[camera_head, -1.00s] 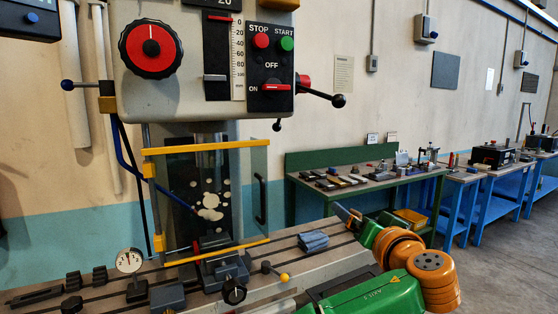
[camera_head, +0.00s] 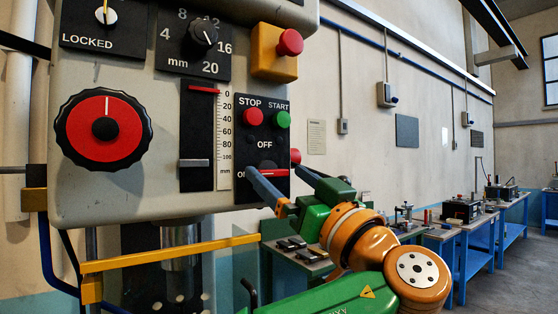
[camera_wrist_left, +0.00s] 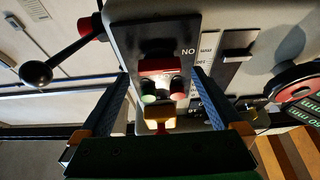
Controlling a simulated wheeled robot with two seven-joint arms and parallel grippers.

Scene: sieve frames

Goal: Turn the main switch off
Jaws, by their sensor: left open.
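The main switch (camera_head: 268,171) is a rotary switch with a red bar handle, low on the black control panel below the STOP and START buttons. Its bar lies horizontal, toward the ON mark on the left; OFF is printed above it. My left gripper (camera_head: 275,174) is open, its blue fingers spread in front of the switch, partly covering the ON mark. In the left wrist view the red switch handle (camera_wrist_left: 158,66) lies between the spread fingers of the left gripper (camera_wrist_left: 161,78), with nothing held. Contact cannot be told. My right gripper is not in view.
Close above are the red STOP button (camera_head: 253,117), the green START button (camera_head: 283,119) and a red mushroom button (camera_head: 289,42) on a yellow box. A black-knobbed lever (camera_wrist_left: 38,74) sticks out beside the panel. A yellow guard bar (camera_head: 170,254) runs below.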

